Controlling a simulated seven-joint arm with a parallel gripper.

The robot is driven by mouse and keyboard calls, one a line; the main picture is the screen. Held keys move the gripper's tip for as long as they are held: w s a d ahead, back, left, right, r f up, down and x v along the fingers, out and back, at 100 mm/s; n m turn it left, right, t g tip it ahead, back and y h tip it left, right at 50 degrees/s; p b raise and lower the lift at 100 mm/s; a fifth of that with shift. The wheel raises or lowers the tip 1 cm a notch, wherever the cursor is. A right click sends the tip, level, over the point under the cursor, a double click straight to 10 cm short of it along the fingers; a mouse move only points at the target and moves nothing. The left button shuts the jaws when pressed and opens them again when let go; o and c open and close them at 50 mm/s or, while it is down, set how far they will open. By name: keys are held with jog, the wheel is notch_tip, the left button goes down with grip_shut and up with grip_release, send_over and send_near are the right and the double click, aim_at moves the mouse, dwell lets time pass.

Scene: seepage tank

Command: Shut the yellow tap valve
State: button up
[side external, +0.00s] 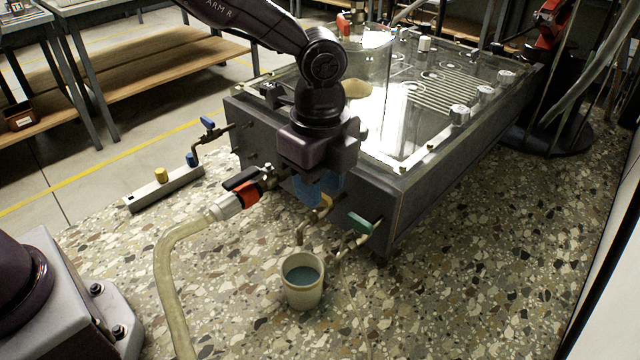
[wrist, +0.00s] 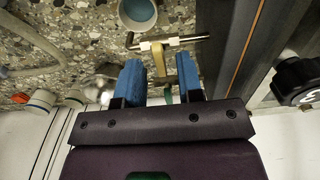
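The yellow tap valve (side external: 325,202) sits low on the front face of the grey tank, partly hidden behind my gripper in the side view. In the wrist view its yellow lever (wrist: 160,60) runs lengthwise between my fingers, below a short metal cross pipe. My gripper (side external: 318,188) points down just over the tap. Its two blue fingers (wrist: 160,80) are apart, one on each side of the lever, with a visible gap on both sides. I cannot tell how far the fingertips are above or level with the lever.
A green-handled tap (side external: 360,223) is close on the right. A red valve with a black lever (side external: 245,188) and hose is on the left, a blue tap (side external: 207,124) farther left. A cup of bluish liquid (side external: 302,283) stands in front. The speckled floor at right is clear.

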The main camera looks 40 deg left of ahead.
jog(key=shift+r, duration=3.05)
jog(key=shift+n, duration=0.4)
jog(key=s+a+r+n+t, duration=0.2)
jog(key=s+a+r+n, duration=0.2)
jog(key=s+a+n, duration=0.4)
jog(key=s+a+r+n+t, duration=0.3)
jog(key=s+a+r+n, duration=0.1)
jog(key=s+a+n, duration=0.5)
jog(key=shift+s+a+r+t, duration=0.25)
jog(key=shift+s+r+t, duration=0.05)
jog(key=shift+s, duration=0.65)
